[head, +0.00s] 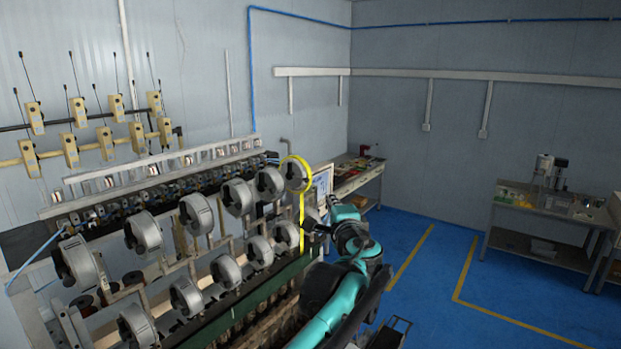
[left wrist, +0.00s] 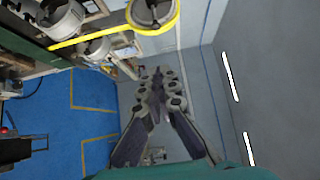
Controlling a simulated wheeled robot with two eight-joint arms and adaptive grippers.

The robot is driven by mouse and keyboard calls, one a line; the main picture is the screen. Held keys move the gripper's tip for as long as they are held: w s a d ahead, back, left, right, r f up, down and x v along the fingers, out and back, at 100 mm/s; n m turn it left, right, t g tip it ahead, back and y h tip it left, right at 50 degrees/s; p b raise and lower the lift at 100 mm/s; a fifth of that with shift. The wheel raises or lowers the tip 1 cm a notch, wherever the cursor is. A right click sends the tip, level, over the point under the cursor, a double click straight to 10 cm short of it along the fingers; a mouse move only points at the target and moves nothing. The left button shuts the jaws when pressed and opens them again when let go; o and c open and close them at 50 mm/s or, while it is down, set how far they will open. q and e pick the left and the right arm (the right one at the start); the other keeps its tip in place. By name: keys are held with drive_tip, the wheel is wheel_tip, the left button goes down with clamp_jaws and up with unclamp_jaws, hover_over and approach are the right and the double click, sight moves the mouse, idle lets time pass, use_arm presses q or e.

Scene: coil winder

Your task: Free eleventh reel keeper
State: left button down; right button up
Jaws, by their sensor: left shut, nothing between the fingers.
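The coil winder carries grey reels in an upper and a lower row. The reel at the right end of the upper row (head: 296,173) has a yellow ring (head: 308,162) around its rim, and a yellow bar (head: 302,212) runs down from it. In the left wrist view the yellow-ringed reel (left wrist: 152,12) is at the top edge, with the yellow bar (left wrist: 98,35) running left. My left gripper (head: 313,227) is just right of the bar in the head view. In the left wrist view its fingers (left wrist: 158,80) are together and empty, apart from the ringed reel. My right gripper is out of view.
More reels (head: 240,196) line the winder to the left. A workbench (head: 350,180) stands behind the winder's right end, and another table (head: 530,215) with equipment stands at the right. Blue floor (head: 430,290) with yellow lines is open between them.

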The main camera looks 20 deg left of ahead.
use_arm(q)
drive_tip(key=s, duration=0.2)
drive_tip(key=p, duration=0.3)
approach(309, 178)
drive_tip(key=w+d, duration=0.2)
drive_tip(key=w, duration=0.1)
drive_tip(key=w+a, duration=0.1)
drive_tip(key=a+p, duration=0.1)
drive_tip(key=w+a, duration=0.1)
drive_tip(key=a, duration=0.1)
drive_tip(key=shift+w+f, duration=0.25)
drive_tip(key=shift+w, duration=0.15)
drive_tip(key=shift+s+a, duration=0.1)
drive_tip(key=shift+s, duration=0.05)
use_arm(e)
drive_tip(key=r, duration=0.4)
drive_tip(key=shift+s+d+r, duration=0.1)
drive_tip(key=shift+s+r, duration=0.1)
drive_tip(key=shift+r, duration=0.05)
use_arm(q)
drive_tip(key=shift+f, duration=0.1)
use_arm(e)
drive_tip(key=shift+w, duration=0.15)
